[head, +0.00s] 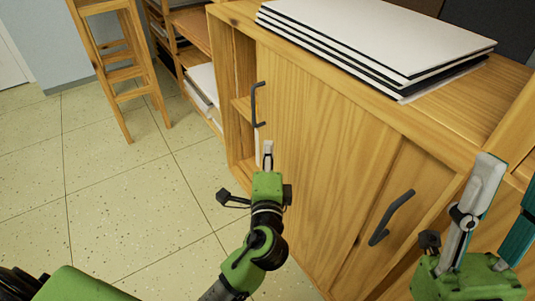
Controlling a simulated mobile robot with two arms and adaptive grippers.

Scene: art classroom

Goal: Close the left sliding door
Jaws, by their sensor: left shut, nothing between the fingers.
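The left sliding door (310,130) is a wooden panel of the cabinet, with a dark handle (256,104) near its left edge. It stands partly open: a gap at its left shows the cabinet's inside and a shelf. My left gripper (268,148) is shut and empty, just below the handle and close to the door's left edge. I cannot tell whether it touches the door. My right gripper (502,190) is at the lower right, its fingers apart and empty.
The right door (415,180) has its own dark handle (391,217). Several white boards (380,35) lie stacked on the cabinet top. A wooden stool (118,65) and a shelf unit (190,30) stand at the back left. The tiled floor (110,190) at left is clear.

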